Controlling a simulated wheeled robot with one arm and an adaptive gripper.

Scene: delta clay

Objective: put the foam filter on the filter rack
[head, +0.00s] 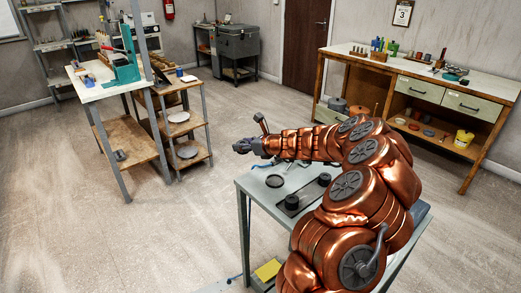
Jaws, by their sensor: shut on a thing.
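My gripper (243,147) is at the end of my copper-coloured arm, just past the far left edge of the grey work table (258,191). It is shut on a small dark thing, too small and too mixed with the fingers to identify surely as the foam filter. Two black round pieces, one nearer (291,202) and one farther (323,179), stand on a dark flat strip on the table. I cannot tell whether this strip is the filter rack. My arm hides the table's right part.
A bench with a green press (125,65) and a small shelf unit (182,125) stand at left. A wooden workbench (430,75) with tools stands along the right wall. A yellow object (268,270) is low beside the table. The floor between is clear.

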